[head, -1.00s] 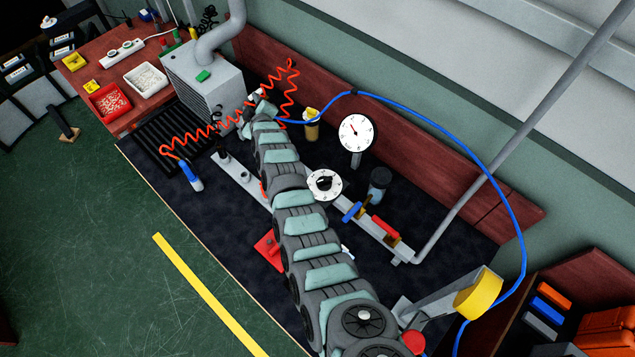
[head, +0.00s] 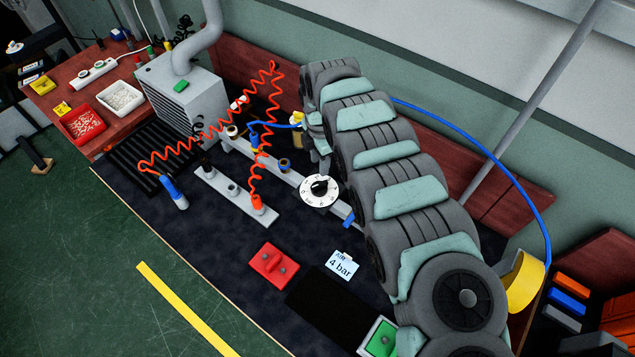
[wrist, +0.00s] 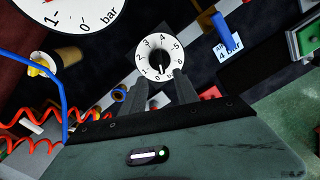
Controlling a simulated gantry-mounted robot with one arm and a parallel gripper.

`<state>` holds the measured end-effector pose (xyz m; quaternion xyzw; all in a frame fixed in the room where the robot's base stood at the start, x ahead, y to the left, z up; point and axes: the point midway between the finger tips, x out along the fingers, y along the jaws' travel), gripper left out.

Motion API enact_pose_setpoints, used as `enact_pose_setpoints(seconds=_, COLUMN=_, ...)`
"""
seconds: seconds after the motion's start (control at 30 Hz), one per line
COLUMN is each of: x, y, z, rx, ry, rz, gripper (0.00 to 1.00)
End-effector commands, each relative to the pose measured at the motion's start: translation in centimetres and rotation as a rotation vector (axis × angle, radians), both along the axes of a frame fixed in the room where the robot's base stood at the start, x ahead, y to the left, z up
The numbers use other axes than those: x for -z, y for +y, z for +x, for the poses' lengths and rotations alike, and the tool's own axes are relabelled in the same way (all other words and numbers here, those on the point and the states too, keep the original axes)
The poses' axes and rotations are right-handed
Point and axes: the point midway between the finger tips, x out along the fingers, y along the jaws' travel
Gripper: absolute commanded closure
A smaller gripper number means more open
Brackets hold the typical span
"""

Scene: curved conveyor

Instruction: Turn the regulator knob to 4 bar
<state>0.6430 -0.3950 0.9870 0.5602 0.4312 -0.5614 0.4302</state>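The regulator knob (head: 320,188) is black on a round white dial, on the grey bar. In the wrist view, the knob (wrist: 158,53) is just beyond my fingertips, with numbers around it; its pale mark appears to point down, near 0. My gripper (wrist: 161,88) has its two fingers apart, with nothing seen between them; they look short of the knob, though contact is hard to judge. In the head view my arm mostly hides the gripper. The pressure gauge (wrist: 75,12) is cut off at the wrist view's upper left; my arm hides it in the head view.
A "4 bar" card (head: 342,265) lies near a red block (head: 273,262) and a green button box (head: 381,338). A coiled orange hose (head: 205,135) and a blue hose (head: 480,155) span the bench.

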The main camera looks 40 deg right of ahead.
Motion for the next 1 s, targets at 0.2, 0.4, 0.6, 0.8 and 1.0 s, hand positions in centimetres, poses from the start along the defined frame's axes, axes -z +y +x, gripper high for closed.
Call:
enact_pose_setpoints(seconds=0.2, x=3.8, y=0.3, z=0.0, rx=0.0, ry=0.001, rz=0.005, gripper=0.64)
enact_pose_setpoints(seconds=0.4, x=7.0, y=0.2, z=0.1, rx=0.001, ry=-0.003, rz=0.002, gripper=0.64)
enact_pose_setpoints(seconds=0.6, x=9.3, y=0.2, z=0.2, rx=0.001, ry=-0.004, rz=0.002, gripper=0.64)
enact_pose_setpoints(seconds=0.8, x=9.9, y=0.0, z=0.1, rx=0.002, ry=-0.002, rz=-0.001, gripper=0.64)
enact_pose_setpoints(seconds=1.0, x=9.9, y=0.0, z=0.1, rx=0.002, ry=-0.003, rz=-0.001, gripper=0.64)
